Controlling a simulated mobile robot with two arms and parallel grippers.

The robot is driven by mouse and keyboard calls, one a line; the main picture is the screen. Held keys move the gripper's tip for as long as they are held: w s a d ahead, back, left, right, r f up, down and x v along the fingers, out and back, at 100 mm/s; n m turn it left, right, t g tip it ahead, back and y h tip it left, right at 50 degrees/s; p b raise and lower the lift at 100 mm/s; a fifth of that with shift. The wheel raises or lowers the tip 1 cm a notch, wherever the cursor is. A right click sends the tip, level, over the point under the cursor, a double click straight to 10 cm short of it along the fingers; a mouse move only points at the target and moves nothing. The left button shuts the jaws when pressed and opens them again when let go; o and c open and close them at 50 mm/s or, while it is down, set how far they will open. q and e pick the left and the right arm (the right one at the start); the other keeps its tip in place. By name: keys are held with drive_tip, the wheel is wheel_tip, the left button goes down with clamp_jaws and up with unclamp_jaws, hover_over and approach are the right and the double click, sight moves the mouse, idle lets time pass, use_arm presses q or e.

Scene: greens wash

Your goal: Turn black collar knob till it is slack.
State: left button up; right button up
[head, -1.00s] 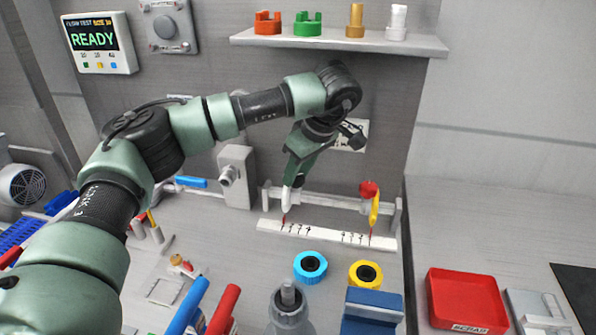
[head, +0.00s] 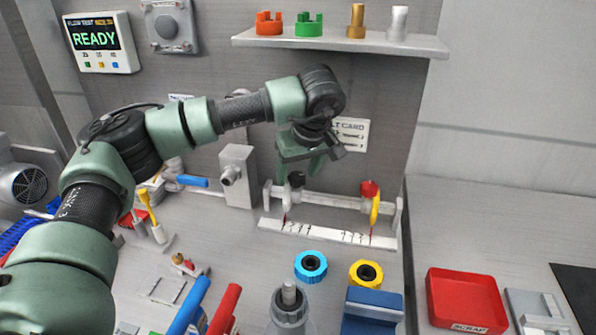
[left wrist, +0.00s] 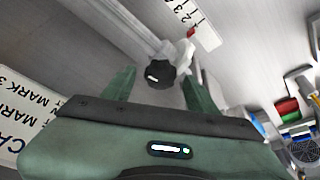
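The black collar knob (head: 296,180) sits on a white collar on the left part of a pale horizontal rail (head: 330,201) at the back of the bench. It also shows in the left wrist view (left wrist: 160,74), with a small white mark on its face. My left gripper (head: 308,170) is just above the knob, its green fingers spread. In the left wrist view the left gripper (left wrist: 160,86) has one finger on each side of the knob, with visible gaps. Contact does not show. My right gripper is in no view.
A white scale strip (head: 328,232) with red pointers lies before the rail. A red knob (head: 369,189) and yellow lever (head: 375,210) stand at the rail's right. A grey valve block (head: 238,176) is to the left. Blue (head: 311,266) and yellow (head: 366,273) rings lie in front.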

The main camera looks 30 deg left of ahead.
use_arm(q)
drive_tip(key=v, duration=0.7)
drive_tip(key=shift+r+b, duration=0.35)
drive_tip(key=shift+b, duration=0.05)
drive_tip(key=shift+s+d, duration=0.1)
drive_tip(key=shift+d, duration=0.05)
